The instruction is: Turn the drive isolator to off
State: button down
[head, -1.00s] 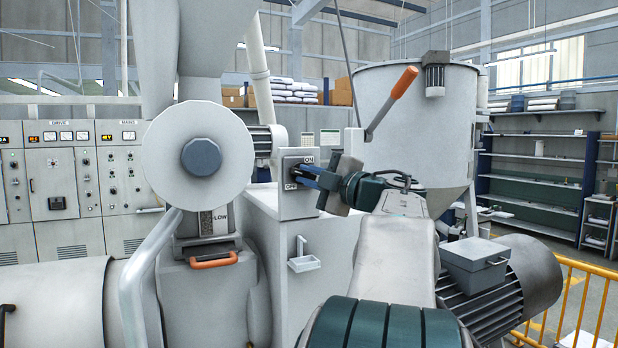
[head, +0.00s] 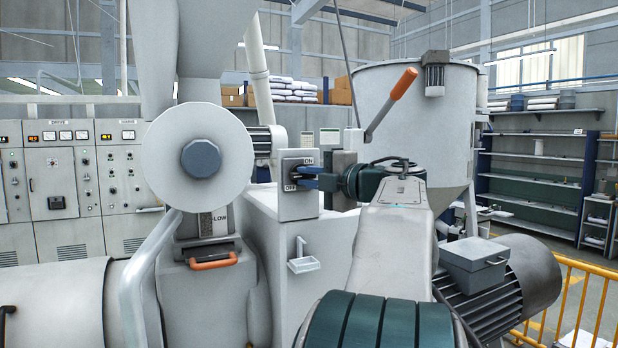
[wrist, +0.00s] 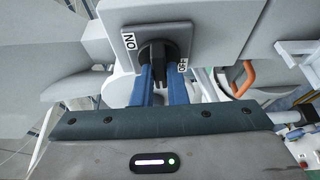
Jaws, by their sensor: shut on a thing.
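The drive isolator is a small grey box (head: 298,208) with ON marked at its top and OFF at its lower left. Its black rotary knob (wrist: 158,52) shows in the wrist view, with ON to its left and OFF to its right. My gripper (head: 303,178) reaches in from the right, its blue fingers at the box's face. In the wrist view my gripper (wrist: 158,72) has one finger on each side of the knob and is shut on it. The fingers partly hide the knob, and I cannot tell exactly which mark it points to.
A large white round disc (head: 195,160) stands left of the isolator. An orange-tipped lever (head: 403,84) rises behind my gripper. An orange handle (head: 213,262) sits low at left. A small white tray (head: 303,263) hangs below the isolator.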

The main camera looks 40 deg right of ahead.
jog(key=c, duration=1.4)
grip_release()
jog(key=shift+c, duration=0.2)
jog(key=s+d+b, duration=0.2)
jog(key=s+b, duration=0.1)
jog(key=s, duration=1)
jog(key=shift+s, duration=0.3)
